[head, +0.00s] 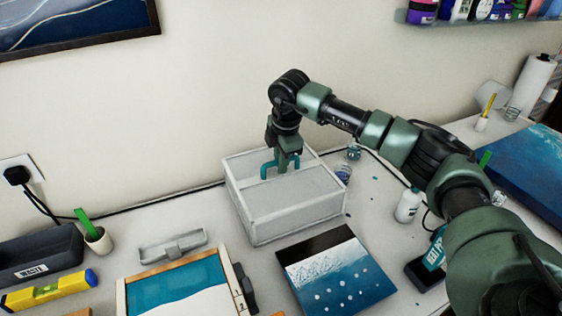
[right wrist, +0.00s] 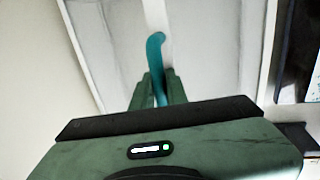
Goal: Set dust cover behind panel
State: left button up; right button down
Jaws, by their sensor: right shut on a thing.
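The dust cover (head: 295,214) is a pale grey-white box with a teal handle (head: 267,168) on top. It stands upright at the middle of the table, behind the panel (head: 336,271), whose picture has dark, white and blue bands with white dots. The cover looks to be on or very near the table top; I cannot tell if it touches. My right gripper (head: 285,160) points down over the cover, shut on its handle. The right wrist view shows the teal handle (right wrist: 156,50) between the fingers and the cover's top (right wrist: 205,45) beyond. My left gripper is out of view.
A framed teal-and-white piece (head: 178,292) and a grey tray (head: 172,246) lie left of the cover. A white bottle (head: 408,205) and small jars stand to the right. A blue canvas (head: 530,170) lies far right. The wall rises close behind.

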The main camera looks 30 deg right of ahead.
jog(key=c, duration=1.3)
grip_release()
jog(key=shift+c, duration=0.2)
jog(key=shift+r, duration=0.4)
notch_tip(320, 180, up, 7)
jog(key=s+b, duration=0.1)
jog(key=b, duration=0.1)
jog(key=shift+s, duration=0.3)
jog(key=shift+f, duration=0.2)
